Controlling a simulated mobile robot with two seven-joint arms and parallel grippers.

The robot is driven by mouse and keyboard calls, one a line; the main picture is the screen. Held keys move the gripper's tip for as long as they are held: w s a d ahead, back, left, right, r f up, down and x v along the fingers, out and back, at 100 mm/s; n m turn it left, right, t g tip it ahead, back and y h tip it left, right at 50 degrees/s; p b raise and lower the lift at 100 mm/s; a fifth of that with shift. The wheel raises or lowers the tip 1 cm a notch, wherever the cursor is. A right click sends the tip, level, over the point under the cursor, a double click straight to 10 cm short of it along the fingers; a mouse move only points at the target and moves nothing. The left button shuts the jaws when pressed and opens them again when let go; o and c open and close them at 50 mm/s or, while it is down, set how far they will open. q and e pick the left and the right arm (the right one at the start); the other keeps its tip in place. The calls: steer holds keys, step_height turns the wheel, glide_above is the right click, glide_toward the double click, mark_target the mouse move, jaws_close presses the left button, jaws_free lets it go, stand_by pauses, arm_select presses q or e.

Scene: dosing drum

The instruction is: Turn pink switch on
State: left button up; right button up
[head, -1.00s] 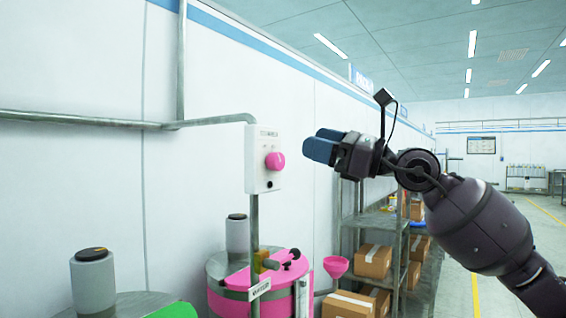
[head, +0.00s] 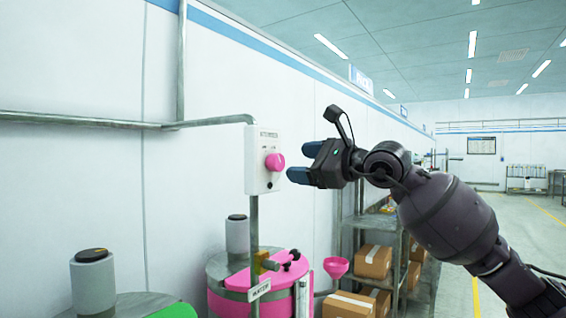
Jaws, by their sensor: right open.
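The pink switch (head: 275,162) is a round knob on the front of a white control box (head: 258,182). The box is fixed on a grey post in front of the wall. My right gripper (head: 296,162) is just right of the knob, with its blue fingertips apart, one above the other, and nothing between them. The fingertips point left toward the knob, and a small gap shows between them and it. My left gripper is not in view.
Below the box stands a drum with a pink lid (head: 283,268) and a pink funnel (head: 336,266) beside it. Another drum with a green lid is at the lower left. Shelves with cardboard boxes (head: 372,261) stand behind my right arm. A grey pipe runs along the wall.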

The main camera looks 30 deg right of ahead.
mark_target(280, 162)
steer(key=shift+x, duration=2.7)
steer(key=c, duration=0.9)
steer(key=shift+c, duration=0.2)
